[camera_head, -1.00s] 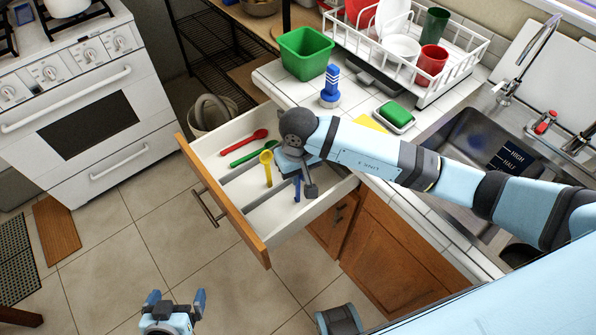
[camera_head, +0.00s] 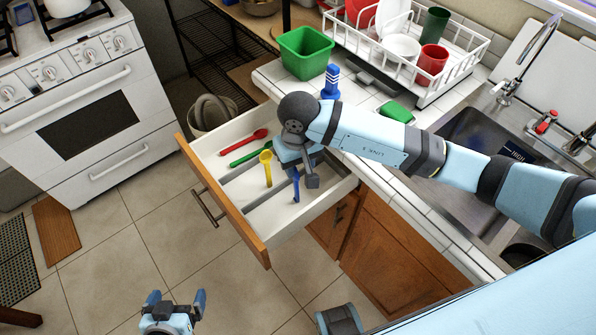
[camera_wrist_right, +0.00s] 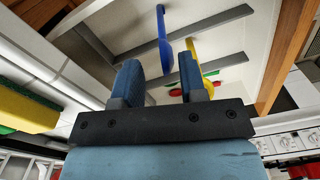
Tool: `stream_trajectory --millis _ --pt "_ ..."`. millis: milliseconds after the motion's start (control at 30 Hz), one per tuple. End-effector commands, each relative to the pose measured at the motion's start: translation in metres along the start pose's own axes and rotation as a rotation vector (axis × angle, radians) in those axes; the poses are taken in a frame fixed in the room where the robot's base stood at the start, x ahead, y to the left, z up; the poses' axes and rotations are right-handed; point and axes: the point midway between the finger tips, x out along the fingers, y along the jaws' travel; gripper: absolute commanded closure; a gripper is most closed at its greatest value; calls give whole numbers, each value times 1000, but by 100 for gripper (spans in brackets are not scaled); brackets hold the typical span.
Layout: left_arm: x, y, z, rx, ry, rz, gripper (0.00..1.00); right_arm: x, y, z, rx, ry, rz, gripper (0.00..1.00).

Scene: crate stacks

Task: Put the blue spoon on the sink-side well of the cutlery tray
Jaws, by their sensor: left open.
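The blue spoon (camera_head: 296,186) is at the drawer's sink-side part, partly hidden by my right gripper in the head view. In the right wrist view the blue spoon (camera_wrist_right: 162,35) shows beyond the gap between the fingers, crossing a grey divider in the picture; I cannot tell whether it touches the divider. My right gripper (camera_wrist_right: 163,78) is open, its fingers apart on either side of the spoon's bowl, above the cutlery tray (camera_head: 262,216) in the open drawer. My left gripper (camera_head: 174,298) is open and empty over the floor.
Red (camera_head: 244,142), green (camera_head: 250,153) and yellow (camera_head: 267,168) spoons lie in the other wells. The wooden drawer front (camera_head: 224,203) stands out over the floor. A blue-and-white bottle-like thing (camera_head: 330,82), green bin (camera_head: 306,53) and green sponge (camera_head: 397,111) stand on the counter beside the sink.

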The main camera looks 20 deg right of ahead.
Motion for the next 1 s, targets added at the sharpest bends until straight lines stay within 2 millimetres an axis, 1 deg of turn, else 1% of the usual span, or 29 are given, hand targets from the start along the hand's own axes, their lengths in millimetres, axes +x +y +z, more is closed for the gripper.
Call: stream_trajectory --millis 33,200,300,400,500,600,1000 --pt "2 0 3 -1 -2 0 0 -12 0 -1 -3 7 1 62" --pt "4 0 7 -5 -11 1 0 -49 0 -1 -2 6 1 62" --pt "4 0 8 -8 -13 1 0 -65 0 -1 -2 4 1 62" --pt "5 0 7 -9 -12 1 0 -76 0 0 -1 3 0 62" --pt "5 0 7 -10 -11 1 0 -83 0 0 -2 0 0 62" --pt "5 0 6 -11 -10 1 0 -85 0 0 -1 0 0 62" --pt "5 0 5 -11 -8 1 0 -85 0 0 -1 0 0 62"
